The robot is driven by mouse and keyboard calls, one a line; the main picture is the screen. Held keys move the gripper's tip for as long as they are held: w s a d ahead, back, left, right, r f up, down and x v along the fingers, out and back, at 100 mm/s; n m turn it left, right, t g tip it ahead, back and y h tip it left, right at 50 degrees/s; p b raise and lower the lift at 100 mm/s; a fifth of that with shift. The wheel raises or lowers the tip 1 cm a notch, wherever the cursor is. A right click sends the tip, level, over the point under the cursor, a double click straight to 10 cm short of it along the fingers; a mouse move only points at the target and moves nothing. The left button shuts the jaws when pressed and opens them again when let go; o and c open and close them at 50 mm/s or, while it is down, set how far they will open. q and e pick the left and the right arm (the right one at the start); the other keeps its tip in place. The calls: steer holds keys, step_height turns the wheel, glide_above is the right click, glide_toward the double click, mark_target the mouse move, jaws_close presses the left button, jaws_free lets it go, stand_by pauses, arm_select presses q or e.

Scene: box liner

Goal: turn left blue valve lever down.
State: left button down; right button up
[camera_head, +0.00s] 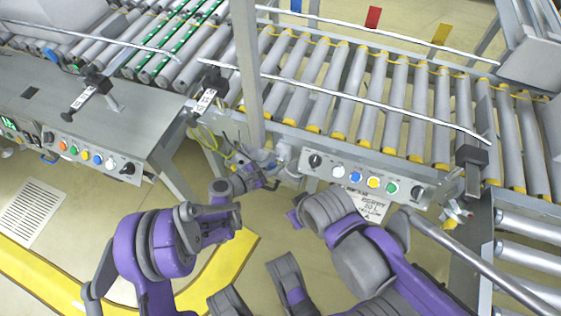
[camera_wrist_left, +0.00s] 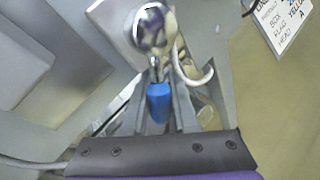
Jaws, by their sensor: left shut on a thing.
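The left blue valve lever (camera_wrist_left: 159,101) shows in the left wrist view, its blue grip running from a shiny round metal valve part (camera_wrist_left: 152,28) toward my palm. My left gripper (camera_wrist_left: 161,112) is shut on the blue grip, with one finger on each side. In the head view my left gripper (camera_head: 271,183) is at the pipework below the conveyor's left end; the lever itself is too small and covered to make out there. My right arm reaches in below the conveyor, but I cannot make out its fingers.
A control panel (camera_head: 325,172) with coloured buttons hangs on the roller conveyor (camera_head: 350,85) just right of the gripper. A grey post (camera_head: 247,80) rises behind it. Another button panel (camera_head: 75,150) stands at left. A white label sign (camera_wrist_left: 285,22) hangs near the valve.

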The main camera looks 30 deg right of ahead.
arm_select(q)
steer(key=c, duration=0.7)
jaws_free()
steer(key=s+a+r+m+y, duration=0.3)
steer(key=a, duration=0.7)
steer(key=s+a+r+m+y+b, duration=0.1)
steer(key=s+a+r+m+y, duration=0.2)
steer(key=a, duration=0.7)
steer(key=s+a+r+m+y+b, duration=0.1)
steer(key=s+a+r+m+y, duration=0.2)
steer(key=a, duration=0.7)
steer(key=shift+s+r+t, duration=0.3)
steer(key=shift+s+t, duration=0.1)
steer(key=shift+s, duration=0.5)
